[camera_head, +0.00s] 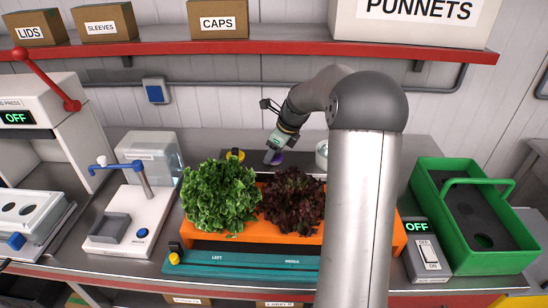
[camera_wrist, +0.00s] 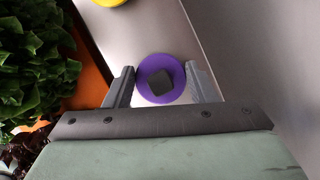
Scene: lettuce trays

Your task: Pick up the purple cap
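The purple cap (camera_wrist: 149,64) is a round purple disc with a dark square knob in its middle. It sits on the grey metal surface behind the lettuce. My gripper (camera_wrist: 160,84) is over the cap in the wrist view, with one finger on each side of it. The fingers are apart, and the dark knob lies between them with visible gaps. In the head view my gripper (camera_head: 271,157) is at the back of the bench, and the purple cap (camera_head: 277,158) shows partly beside it.
A yellow cap (camera_head: 235,154) stands left of the purple one; a pale round item (camera_head: 321,155) is to the right. Green lettuce (camera_head: 220,197) and dark red lettuce (camera_head: 293,200) rise from an orange tray (camera_head: 250,241) in front. A red shelf (camera_head: 260,46) crosses above.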

